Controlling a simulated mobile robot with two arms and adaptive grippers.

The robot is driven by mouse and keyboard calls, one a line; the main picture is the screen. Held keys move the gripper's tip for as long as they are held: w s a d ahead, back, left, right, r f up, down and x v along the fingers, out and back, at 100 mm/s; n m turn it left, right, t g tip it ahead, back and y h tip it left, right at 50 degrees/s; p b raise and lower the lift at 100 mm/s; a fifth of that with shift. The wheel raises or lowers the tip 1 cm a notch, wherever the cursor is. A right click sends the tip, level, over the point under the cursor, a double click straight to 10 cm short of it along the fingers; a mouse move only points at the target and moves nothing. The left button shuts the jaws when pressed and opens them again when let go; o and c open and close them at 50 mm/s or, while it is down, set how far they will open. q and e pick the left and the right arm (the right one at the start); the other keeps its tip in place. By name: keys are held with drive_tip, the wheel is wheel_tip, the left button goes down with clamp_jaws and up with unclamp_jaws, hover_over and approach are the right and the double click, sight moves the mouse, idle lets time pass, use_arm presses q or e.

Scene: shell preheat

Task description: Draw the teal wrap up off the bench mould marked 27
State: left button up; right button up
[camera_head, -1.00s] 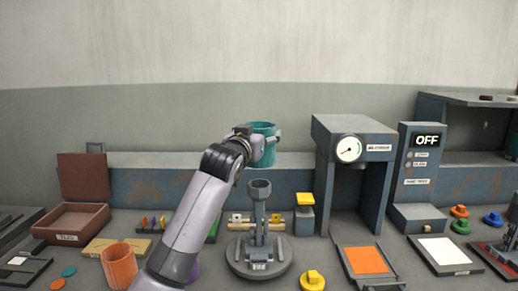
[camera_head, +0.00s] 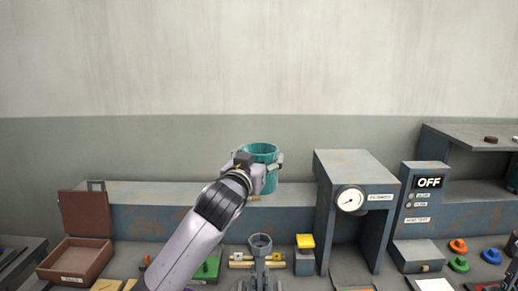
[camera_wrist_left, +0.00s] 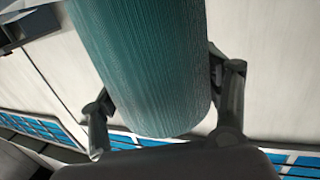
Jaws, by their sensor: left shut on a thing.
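The teal wrap (camera_head: 262,151) is a hollow, upright sleeve with an open top, in the air in the head view. My left gripper (camera_head: 267,166) is shut on it, with fingers on its two sides. In the left wrist view the ribbed teal wrap (camera_wrist_left: 150,65) fills the middle between the gripper's fingers (camera_wrist_left: 165,115). Below the wrap, with a clear gap, stands a grey bench mould (camera_head: 260,243) with a cup-shaped top. Its base is cut off by the lower picture edge, and no number is legible on it. My right gripper is out of view.
A grey press with a round gauge (camera_head: 350,199) and a control box reading OFF (camera_head: 429,182) stand to the right. A yellow-topped block (camera_head: 305,241) is close beside the mould. An open brown box (camera_head: 75,259) is at left. The wall behind the wrap is bare.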

use_arm(q)
drive_tip(key=shift+s+r+p, duration=0.1)
drive_tip(key=shift+r+p, duration=0.45)
drive_tip(key=shift+r, duration=0.5)
wheel_tip(320, 180, up, 10)
drive_tip(key=p, duration=0.6)
drive_tip(key=shift+f, duration=0.25)
